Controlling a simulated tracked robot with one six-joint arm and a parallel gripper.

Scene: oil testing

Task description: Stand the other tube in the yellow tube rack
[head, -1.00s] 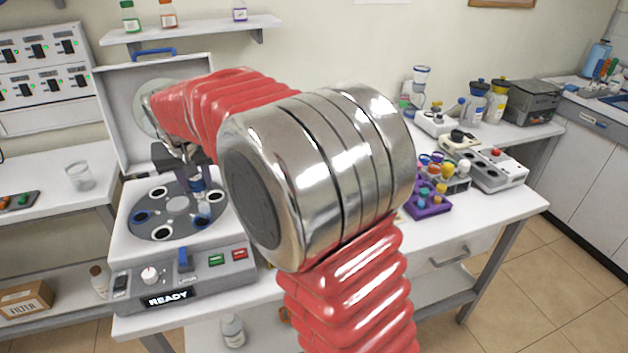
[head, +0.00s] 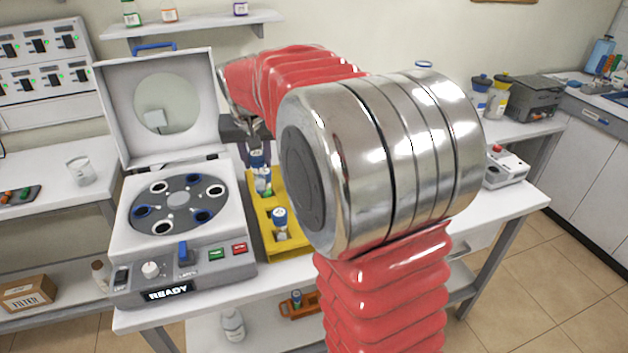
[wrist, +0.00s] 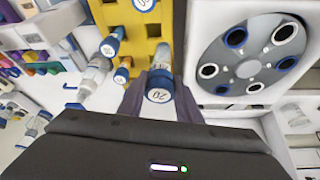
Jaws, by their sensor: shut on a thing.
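My gripper (head: 256,143) is shut on a blue-capped tube (head: 263,181), held over the back part of the yellow tube rack (head: 290,251). In the wrist view, the held tube's cap (wrist: 159,94), with a round number label, sits between the gripper's fingers. The tube's lower end is over the rack in the head view; whether it is in a hole I cannot tell. Another blue-capped tube (head: 280,223) stands upright in the rack's front part. The yellow rack (wrist: 121,17) also shows in the wrist view. My arm hides the rack's right side in the head view.
The centrifuge (head: 178,229) stands open just left of the rack, its lid (head: 112,105) raised and its panel reading READY. Several capped tubes (wrist: 110,46) show left of the held one in the wrist view. A wall shelf (head: 190,27) hangs behind.

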